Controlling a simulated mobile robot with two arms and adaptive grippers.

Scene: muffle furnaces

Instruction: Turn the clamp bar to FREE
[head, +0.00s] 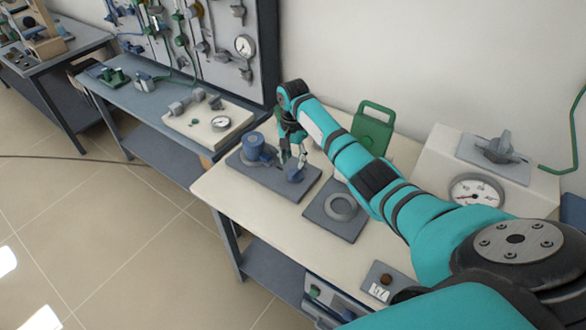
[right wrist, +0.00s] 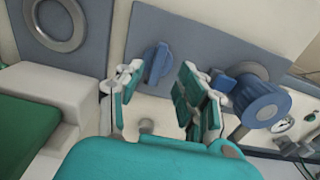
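A small blue bar on a round boss, which looks like the clamp bar (head: 295,176), stands on a grey-blue plate (head: 310,188) on the cream bench. My right gripper (head: 291,156) is just above and beside it. In the right wrist view the clamp bar (right wrist: 157,63) lies ahead, between the two spread fingers of the right gripper (right wrist: 161,78). The gripper looks open, with no clear contact on the bar. I cannot read any FREE mark. My left gripper is not in view.
A larger blue cylinder fitting (head: 254,146) stands on the same plate, close to the gripper; it also shows in the right wrist view (right wrist: 260,101). A plate with a grey ring (head: 341,207), a green panel (head: 373,127) and a gauge box (head: 475,190) stand to the right.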

